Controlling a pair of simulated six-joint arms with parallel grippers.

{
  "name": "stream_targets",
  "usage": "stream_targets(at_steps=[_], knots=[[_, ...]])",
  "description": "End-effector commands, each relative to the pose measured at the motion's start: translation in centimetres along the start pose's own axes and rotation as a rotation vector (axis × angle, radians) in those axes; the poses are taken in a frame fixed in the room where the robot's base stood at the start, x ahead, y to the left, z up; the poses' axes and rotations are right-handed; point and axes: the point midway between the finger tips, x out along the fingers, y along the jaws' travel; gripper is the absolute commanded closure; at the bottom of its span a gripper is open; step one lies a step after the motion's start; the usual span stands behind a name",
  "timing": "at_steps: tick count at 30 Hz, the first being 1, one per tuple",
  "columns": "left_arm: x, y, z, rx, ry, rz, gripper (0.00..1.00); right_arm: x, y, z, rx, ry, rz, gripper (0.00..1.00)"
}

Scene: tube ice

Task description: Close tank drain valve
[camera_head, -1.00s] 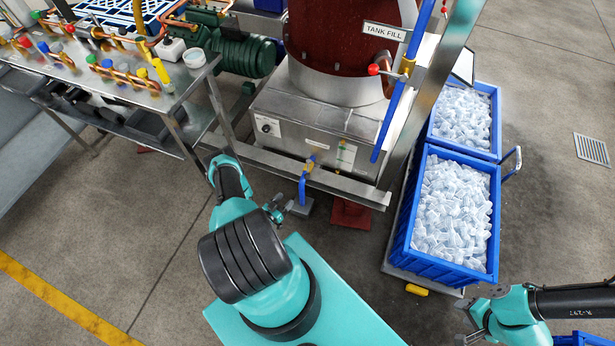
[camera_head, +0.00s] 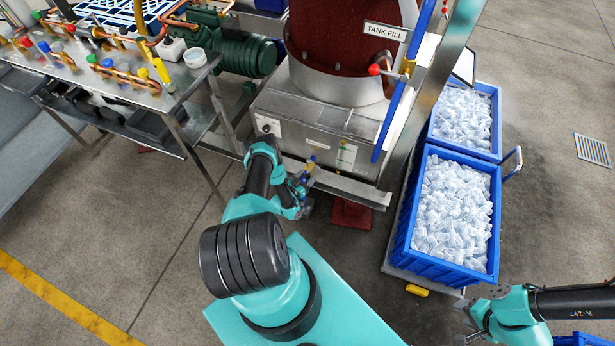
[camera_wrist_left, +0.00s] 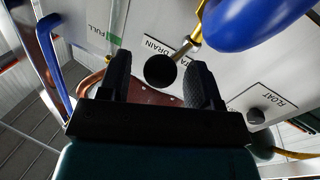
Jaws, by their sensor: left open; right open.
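The tank drain valve (camera_head: 311,161) is a small brass fitting low on the front of the steel tank base. In the left wrist view, its brass lever (camera_wrist_left: 188,47) ends in a round black knob (camera_wrist_left: 160,70), beside a partly covered DRAIN label (camera_wrist_left: 160,45). A thick blue pipe (camera_wrist_left: 250,22) runs from the fitting. My left gripper (camera_head: 303,182) is at the valve, and in the left wrist view its open fingers (camera_wrist_left: 158,85) stand either side of the knob. I cannot tell whether they touch it. My right gripper (camera_head: 474,332) is at the lower right, open, far from the valve.
The steel tank base (camera_head: 320,135) and its frame rail (camera_head: 350,190) stand close to my left gripper. Blue bins of ice (camera_head: 402,240) stand right of the tank. A metal bench with copper piping (camera_head: 150,95) is at left. The floor (camera_head: 130,240) between is clear.

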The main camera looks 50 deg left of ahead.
Motion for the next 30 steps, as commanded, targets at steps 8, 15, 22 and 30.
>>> stream_targets(at_steps=[8,15,22,30], knots=[[1.12,0.01,-0.02,0.0,0.001,-0.001,0.42,0.0,0.0,0.0,0.0,0.0,0.0,0.57],[1.09,-0.01,-0.03,0.0,0.001,-0.001,0.49,0.0,0.0,0.0,0.0,0.0,0.0,0.57],[1.1,0.03,-0.03,0.0,0.001,0.0,0.71,0.0,0.0,0.0,0.0,0.0,0.0,0.57],[1.11,0.09,-0.02,0.0,0.001,0.002,0.97,0.0,0.0,0.0,0.0,0.0,0.0,0.57]])
